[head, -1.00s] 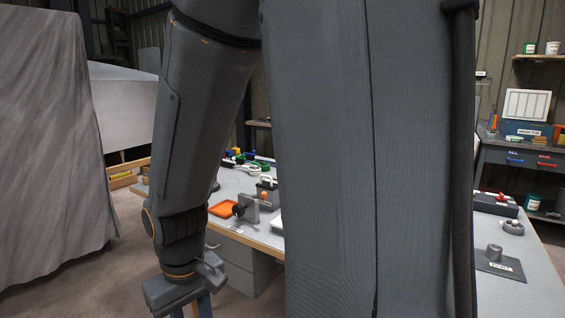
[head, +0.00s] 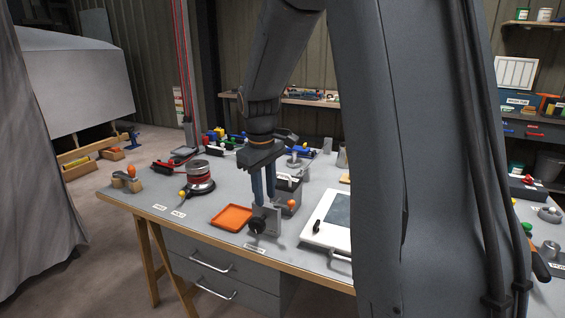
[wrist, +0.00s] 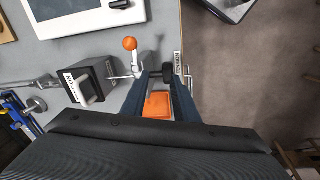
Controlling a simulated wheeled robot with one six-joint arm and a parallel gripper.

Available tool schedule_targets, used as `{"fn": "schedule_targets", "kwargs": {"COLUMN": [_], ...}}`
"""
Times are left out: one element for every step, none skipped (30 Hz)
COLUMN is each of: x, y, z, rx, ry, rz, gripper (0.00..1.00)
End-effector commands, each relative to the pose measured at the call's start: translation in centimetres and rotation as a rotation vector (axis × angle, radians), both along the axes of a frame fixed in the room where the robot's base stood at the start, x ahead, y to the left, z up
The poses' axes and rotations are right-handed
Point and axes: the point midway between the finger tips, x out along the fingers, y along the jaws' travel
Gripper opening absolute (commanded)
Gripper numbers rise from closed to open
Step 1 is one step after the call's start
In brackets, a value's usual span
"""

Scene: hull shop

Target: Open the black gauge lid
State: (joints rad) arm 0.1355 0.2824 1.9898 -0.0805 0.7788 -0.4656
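A black round piece (head: 257,226), which may be the gauge lid, sits on the front of an upright grey plate (head: 273,219) near the bench's front edge. Its lid edge and hinge are too small to make out. In the wrist view a black part (wrist: 168,70) shows by the fingertips. My gripper (head: 264,201) points down just above the grey plate; it also shows in the wrist view (wrist: 157,76). Its fingers are apart with nothing clearly between them. I cannot tell whether a fingertip touches the plate.
An orange ball-topped lever (wrist: 130,44) stands close beside the fingers. A grey labelled box (wrist: 95,82) is behind it. An orange tray (head: 232,217) lies left of the plate, and a white-framed panel (head: 311,232) lies right. A reel-like device (head: 199,178) stands further left.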

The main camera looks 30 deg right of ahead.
Motion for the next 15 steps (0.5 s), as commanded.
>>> {"fn": "schedule_targets", "kwargs": {"x": [2.5, 3.9, 5.4, 6.4, 7.4, 8.4, 9.1, 9.7, 10.3, 10.7, 11.0, 11.3, 11.4, 11.5, 11.6], "y": [-2.0, -3.0, -4.3, -5.2, -6.0, -7.0, -7.7, -8.2, -8.9, -9.2, -9.5, -9.8, -9.9, -10.1, -10.1], "z": [1.5, 2.2, 3.1, 3.7, 4.3, 5.0, 5.4, 5.8, 6.2, 6.4, 6.6, 6.8, 6.8, 6.7, 6.4], "rx": [-0.017, -0.030, -0.043, -0.053, -0.063, -0.076, -0.083, -0.090, -0.098, -0.102, -0.107, -0.110, -0.112, -0.113, -0.114], "ry": [-0.005, -0.008, -0.009, -0.009, -0.009, -0.008, -0.009, -0.008, -0.007, -0.007, -0.007, -0.006, -0.005, -0.004, -0.003], "rz": [0.040, 0.070, 0.107, 0.132, 0.155, 0.185, 0.203, 0.219, 0.238, 0.248, 0.258, 0.267, 0.273, 0.276, 0.279], "gripper": [0.27, 0.27, 0.27, 0.27, 0.27, 0.27, 0.27, 0.27, 0.27, 0.27, 0.27, 0.27, 0.27, 0.27, 0.27]}}
